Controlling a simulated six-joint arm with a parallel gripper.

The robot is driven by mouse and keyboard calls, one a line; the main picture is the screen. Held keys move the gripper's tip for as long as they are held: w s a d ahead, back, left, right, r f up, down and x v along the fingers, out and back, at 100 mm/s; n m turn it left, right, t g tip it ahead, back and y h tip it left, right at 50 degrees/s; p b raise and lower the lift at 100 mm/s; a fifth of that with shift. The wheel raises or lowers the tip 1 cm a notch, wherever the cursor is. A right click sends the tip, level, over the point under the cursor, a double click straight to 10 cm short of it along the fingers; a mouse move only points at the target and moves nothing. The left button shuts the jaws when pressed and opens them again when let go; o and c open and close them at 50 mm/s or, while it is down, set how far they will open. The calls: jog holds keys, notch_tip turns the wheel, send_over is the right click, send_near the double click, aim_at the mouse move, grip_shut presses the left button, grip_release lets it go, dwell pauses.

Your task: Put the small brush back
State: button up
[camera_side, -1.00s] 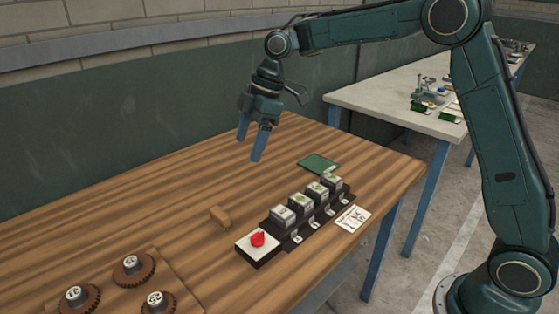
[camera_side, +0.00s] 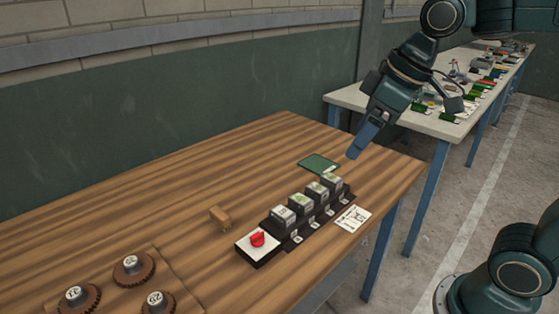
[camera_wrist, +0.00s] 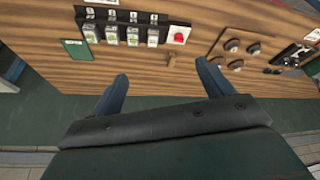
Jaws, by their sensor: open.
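A small tan wooden piece (camera_side: 219,217), which may be the small brush, lies on the striped wooden table (camera_side: 180,190) left of the red-knobbed box. Bristles cannot be made out. It also shows in the wrist view (camera_wrist: 170,58), beyond and between my fingers. My gripper (camera_side: 363,141) is over the table's far right end, well away from the tan piece. In the wrist view my gripper (camera_wrist: 164,82) has its two fingers apart with nothing between them.
A black rack (camera_side: 292,242) holds several labelled cubes beside a white box with a red knob (camera_side: 258,239). A green card (camera_side: 318,163) and a printed card (camera_side: 353,219) lie nearby. Gears (camera_side: 133,267) sit at the front left. A second, cluttered table (camera_side: 428,121) stands behind.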

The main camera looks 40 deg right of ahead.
jog(key=s+d+f+m+t+h, duration=0.1)
jog(key=s+d+f+m, duration=0.2)
jog(key=s, duration=0.7)
jog(key=shift+s+d+f+m, duration=0.2)
jog(key=shift+s+f+m, duration=0.1)
jog(key=shift+f+m, duration=0.35)
